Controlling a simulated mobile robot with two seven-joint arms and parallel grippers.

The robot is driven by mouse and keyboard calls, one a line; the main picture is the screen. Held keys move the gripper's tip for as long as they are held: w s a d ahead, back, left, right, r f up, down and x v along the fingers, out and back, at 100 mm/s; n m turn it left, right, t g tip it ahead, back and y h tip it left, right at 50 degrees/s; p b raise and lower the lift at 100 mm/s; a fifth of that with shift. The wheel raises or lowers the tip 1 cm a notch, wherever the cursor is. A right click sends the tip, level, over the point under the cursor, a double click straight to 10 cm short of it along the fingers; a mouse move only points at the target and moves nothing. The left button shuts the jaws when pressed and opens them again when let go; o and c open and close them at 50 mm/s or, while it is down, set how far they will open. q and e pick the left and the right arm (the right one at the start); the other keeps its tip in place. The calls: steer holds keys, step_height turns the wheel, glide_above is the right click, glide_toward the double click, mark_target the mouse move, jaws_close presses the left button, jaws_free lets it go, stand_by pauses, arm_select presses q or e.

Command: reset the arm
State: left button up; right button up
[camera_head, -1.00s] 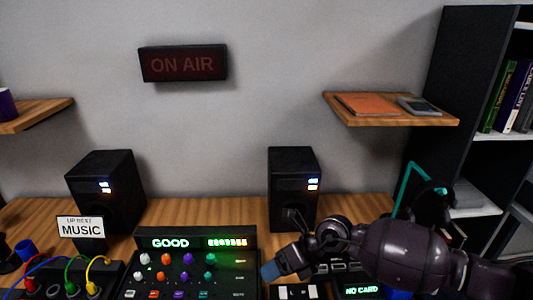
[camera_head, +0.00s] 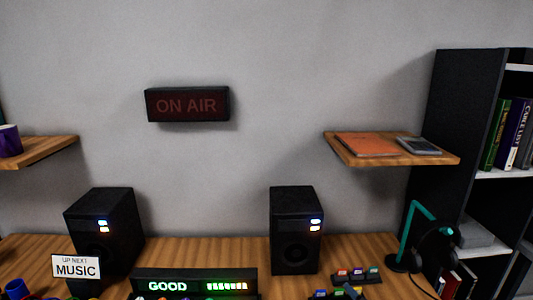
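Neither of my arms shows clearly in the head view, and I make out no gripper. A small dark shape at the bottom edge, right of centre, is too cut off to identify. The console (camera_head: 195,274) stands at the front centre of the desk, its display reading GOOD beside a lit bar. Its controls are mostly cut off by the bottom edge. A sign reading UP NEXT MUSIC (camera_head: 76,267) stands to its left. A blue thing (camera_head: 17,288) and the tops of coloured cables show at the bottom left.
Two black speakers (camera_head: 104,232) (camera_head: 295,230) stand on the wooden desk (camera_head: 190,249). A row of small coloured cartridges (camera_head: 357,274) lies right of the console. Headphones hang on a teal stand (camera_head: 405,235) beside the bookshelf (camera_head: 440,130). A wall shelf (camera_head: 388,158) juts out above.

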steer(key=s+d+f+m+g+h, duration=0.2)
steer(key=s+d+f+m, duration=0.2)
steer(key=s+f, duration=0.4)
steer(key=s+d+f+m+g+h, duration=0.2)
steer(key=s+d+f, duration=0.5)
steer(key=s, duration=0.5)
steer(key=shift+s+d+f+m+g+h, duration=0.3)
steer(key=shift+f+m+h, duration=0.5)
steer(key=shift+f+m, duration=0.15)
